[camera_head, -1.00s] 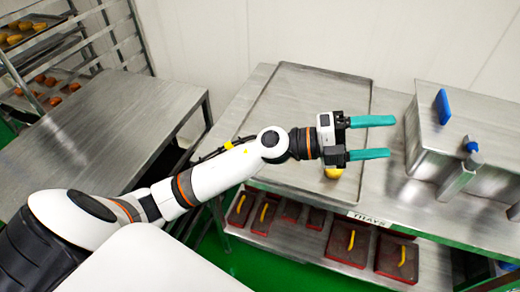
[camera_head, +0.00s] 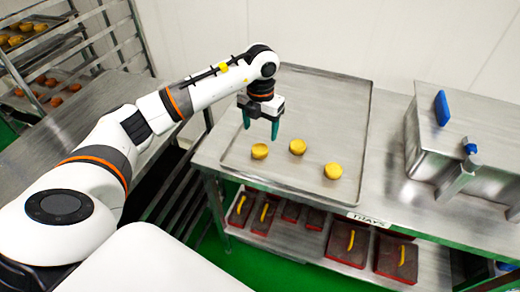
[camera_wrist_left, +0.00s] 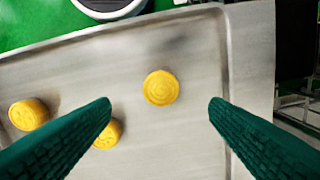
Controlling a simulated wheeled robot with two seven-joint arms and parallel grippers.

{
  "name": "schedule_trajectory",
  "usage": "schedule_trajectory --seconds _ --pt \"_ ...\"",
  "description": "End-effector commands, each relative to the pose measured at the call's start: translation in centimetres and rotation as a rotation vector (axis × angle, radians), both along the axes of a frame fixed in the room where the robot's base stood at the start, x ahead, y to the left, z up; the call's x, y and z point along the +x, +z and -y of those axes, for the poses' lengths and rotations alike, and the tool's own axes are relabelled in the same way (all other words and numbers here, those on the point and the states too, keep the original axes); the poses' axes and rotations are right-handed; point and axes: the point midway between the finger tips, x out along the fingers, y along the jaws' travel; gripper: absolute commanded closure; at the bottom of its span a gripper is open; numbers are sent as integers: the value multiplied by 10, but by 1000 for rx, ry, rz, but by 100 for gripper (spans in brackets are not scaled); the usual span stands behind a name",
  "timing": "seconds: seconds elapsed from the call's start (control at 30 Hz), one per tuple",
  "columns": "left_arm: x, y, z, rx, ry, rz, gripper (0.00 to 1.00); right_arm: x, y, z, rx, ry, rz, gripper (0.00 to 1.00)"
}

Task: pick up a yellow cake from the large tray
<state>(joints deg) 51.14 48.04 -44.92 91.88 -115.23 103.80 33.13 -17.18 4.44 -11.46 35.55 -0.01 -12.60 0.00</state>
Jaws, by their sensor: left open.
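Three yellow cakes lie apart on the large tray (camera_head: 345,110): a left one (camera_head: 259,151), a middle one (camera_head: 297,147) and a right one (camera_head: 333,171). My left gripper (camera_head: 261,132) points down above the left part of the tray, with teal fingers apart and nothing between them. It hangs above and close to the left cake. In the left wrist view one cake (camera_wrist_left: 160,87) lies between the open fingers, further out. Another cake (camera_wrist_left: 108,134) is partly hidden by the left finger, and a third (camera_wrist_left: 29,114) is at the left. My right gripper is not seen.
A metal machine (camera_head: 470,140) with blue parts stands on the table right of the tray. Red trays with yellow handles (camera_head: 347,241) lie on the shelf below. A rack with cakes (camera_head: 30,35) stands at the far left, beside another metal table (camera_head: 95,125).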

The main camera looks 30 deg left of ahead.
Motion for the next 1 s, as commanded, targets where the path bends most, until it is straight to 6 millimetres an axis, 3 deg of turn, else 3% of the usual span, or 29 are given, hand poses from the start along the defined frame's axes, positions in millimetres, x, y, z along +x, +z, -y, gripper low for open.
schedule_trajectory --seconds 0.1,0.33,0.6,0.87,1.0 --pt "0 -16 1 -2 -1 -2 30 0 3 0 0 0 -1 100" --pt "0 -34 0 -3 -2 -3 30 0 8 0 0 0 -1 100" --pt "1 -71 -2 -4 -2 -2 30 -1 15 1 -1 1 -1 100" --pt "1 -77 -2 -3 -3 2 30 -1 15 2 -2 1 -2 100" --pt "1 -76 -2 -3 -3 1 48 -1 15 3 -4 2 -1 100"
